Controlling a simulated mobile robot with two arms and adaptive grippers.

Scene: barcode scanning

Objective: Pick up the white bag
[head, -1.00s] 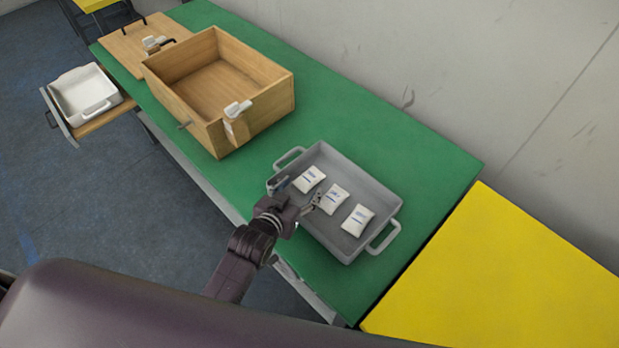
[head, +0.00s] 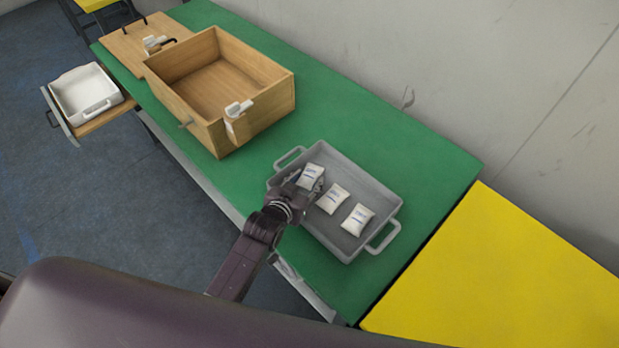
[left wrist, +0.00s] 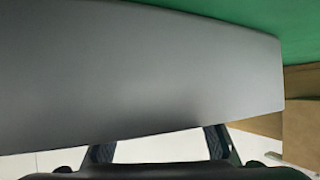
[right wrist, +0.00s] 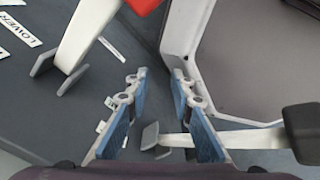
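Three white bags with blue print show at the grey tray (head: 350,162) in the head view. My left gripper (head: 309,187) is closed around the leftmost white bag (head: 313,174), which looks slightly raised and tilted. The middle white bag (head: 333,198) and the right white bag (head: 358,219) lie flat on the tray floor. In the left wrist view the fingers (left wrist: 158,148) are at the bottom edge with a pale surface between them; a large grey surface hides most else. My right gripper (right wrist: 160,112) is open and empty, away from the table.
A white tray (head: 84,95) stands further left. A yellow surface (head: 500,280) adjoins at right. Green space lies behind the tray.

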